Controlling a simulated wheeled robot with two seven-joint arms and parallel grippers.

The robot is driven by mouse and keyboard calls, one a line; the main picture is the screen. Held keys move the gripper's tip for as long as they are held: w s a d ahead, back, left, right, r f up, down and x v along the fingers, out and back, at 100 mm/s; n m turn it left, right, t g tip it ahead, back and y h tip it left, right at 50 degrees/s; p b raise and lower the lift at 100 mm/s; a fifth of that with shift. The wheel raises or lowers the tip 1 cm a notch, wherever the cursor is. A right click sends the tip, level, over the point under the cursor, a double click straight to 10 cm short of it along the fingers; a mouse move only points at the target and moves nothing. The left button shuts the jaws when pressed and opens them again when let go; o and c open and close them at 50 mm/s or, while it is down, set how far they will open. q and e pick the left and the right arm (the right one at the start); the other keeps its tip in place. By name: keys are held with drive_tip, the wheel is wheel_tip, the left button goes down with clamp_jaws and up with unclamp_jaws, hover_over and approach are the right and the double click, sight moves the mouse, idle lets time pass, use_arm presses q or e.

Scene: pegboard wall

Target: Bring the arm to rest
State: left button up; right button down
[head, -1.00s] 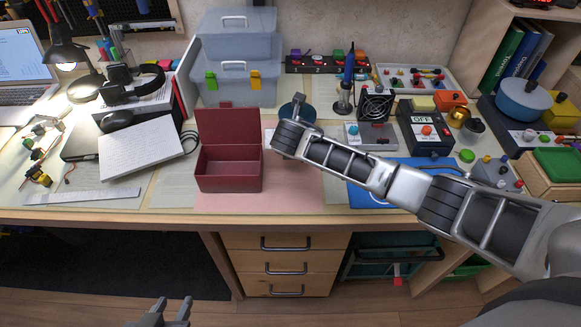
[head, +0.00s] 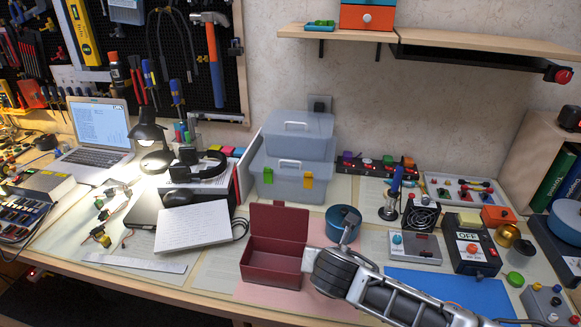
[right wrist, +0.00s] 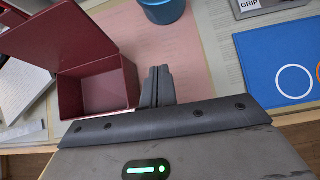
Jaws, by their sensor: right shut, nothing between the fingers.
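My right arm reaches in from the lower right in the head view. Its gripper (head: 347,236) is over the desk, just right of the open dark red box (head: 273,262) and in front of the round blue container (head: 343,220). In the right wrist view the fingers (right wrist: 158,84) are together with nothing between them. There the red box (right wrist: 100,90) is to their left, and the blue container (right wrist: 162,8) lies beyond the tips, apart from them. My left gripper is not in view.
Grey toolboxes (head: 290,178) stand behind the red box. A notebook (head: 194,227), headphones (head: 198,164) and a lit lamp (head: 149,135) are at the left. A fan (head: 421,214) and an OFF-labelled box (head: 471,250) are at the right. A shelf (head: 430,45) overhangs the wall.

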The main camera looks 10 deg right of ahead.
drive_tip(key=s+a+f+m+y, duration=0.1)
drive_tip(key=s+a+f+m, duration=0.1)
drive_tip(key=s+a+f+m+y, duration=0.1)
drive_tip(key=s+f+m, duration=0.1)
drive_tip(key=shift+a+g+y, duration=0.3)
drive_tip(key=shift+a, duration=0.1)
drive_tip(key=s+f+m+y, duration=0.1)
drive_tip(key=s+m, duration=0.1)
drive_tip(key=s+a+f+m, duration=0.1)
drive_tip(key=s+m, duration=0.1)
drive_tip(key=m, duration=0.1)
drive_tip(key=s+a+f+m+y, duration=0.1)
drive_tip(key=m, duration=0.2)
drive_tip(key=shift+s+a+f+y, duration=0.1)
drive_tip(key=shift+s+a+y, duration=0.2)
drive_tip(key=shift+s, duration=0.1)
drive_tip(key=s+d+f+m+t, duration=0.1)
drive_tip(key=s+d+m, duration=0.3)
drive_tip(key=m, duration=0.5)
drive_tip(key=s+d+f+m+t, duration=0.1)
drive_tip(key=s+d+m, duration=0.2)
drive_tip(key=s+m, duration=0.4)
drive_tip(key=shift+d+f+m, duration=0.35)
drive_tip(key=shift+m, duration=0.55)
drive_tip(key=shift+s+a, duration=0.1)
